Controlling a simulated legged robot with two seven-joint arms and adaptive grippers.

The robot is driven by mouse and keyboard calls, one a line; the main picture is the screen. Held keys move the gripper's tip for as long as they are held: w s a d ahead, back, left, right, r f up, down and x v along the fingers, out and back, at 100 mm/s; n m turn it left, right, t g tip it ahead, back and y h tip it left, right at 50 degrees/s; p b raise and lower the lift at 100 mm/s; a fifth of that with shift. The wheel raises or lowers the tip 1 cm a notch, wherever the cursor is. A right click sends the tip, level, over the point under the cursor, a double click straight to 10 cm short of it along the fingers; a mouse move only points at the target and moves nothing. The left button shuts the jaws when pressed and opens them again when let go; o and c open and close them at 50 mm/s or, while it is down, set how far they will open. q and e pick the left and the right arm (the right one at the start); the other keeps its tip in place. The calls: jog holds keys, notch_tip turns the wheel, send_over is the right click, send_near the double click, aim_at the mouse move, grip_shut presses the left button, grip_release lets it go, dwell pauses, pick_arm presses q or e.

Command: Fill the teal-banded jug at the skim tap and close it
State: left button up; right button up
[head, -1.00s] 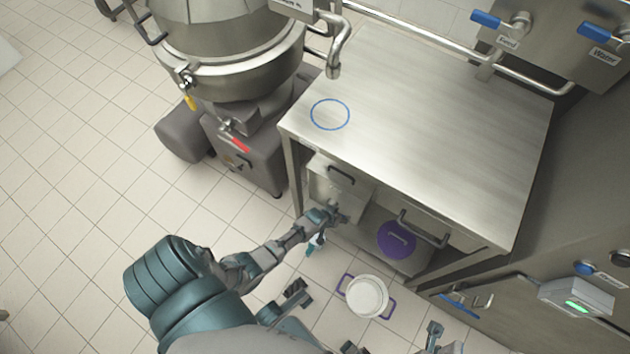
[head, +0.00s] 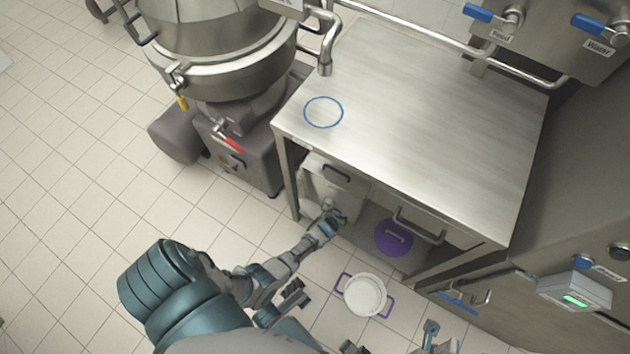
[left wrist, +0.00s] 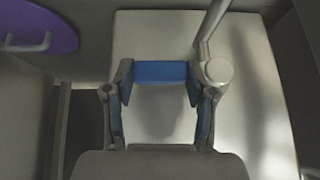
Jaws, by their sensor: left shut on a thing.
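My left gripper (head: 334,217) reaches under the steel table to a pale metal box (head: 325,181). In the left wrist view, its fingers (left wrist: 160,100) are closed around a blue bar (left wrist: 160,72). The bar looks like a tap lever beside a round grey fitting (left wrist: 217,70) with a rod. I cannot read a label on it. I see no teal-banded jug. A white round vessel (head: 366,294) with purple side handles stands open on the floor, right of and below the gripper.
The steel tabletop (head: 430,130) is bare except for a blue ring (head: 323,112). A large steel kettle (head: 210,40) stands left. Tiled floor (head: 80,200) is open at left.

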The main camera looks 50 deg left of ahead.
pick_arm(q)
jog(key=shift+s+f, duration=0.15)
jog(key=shift+f+b, duration=0.2)
jog(key=shift+b, duration=0.15)
jog(key=o, duration=1.3)
jog(key=shift+r, duration=0.15)
jog(key=v, duration=1.1)
jog(key=shift+s+d+r, duration=0.1)
jog(key=shift+d+r, duration=0.2)
jog(key=shift+r, duration=0.1)
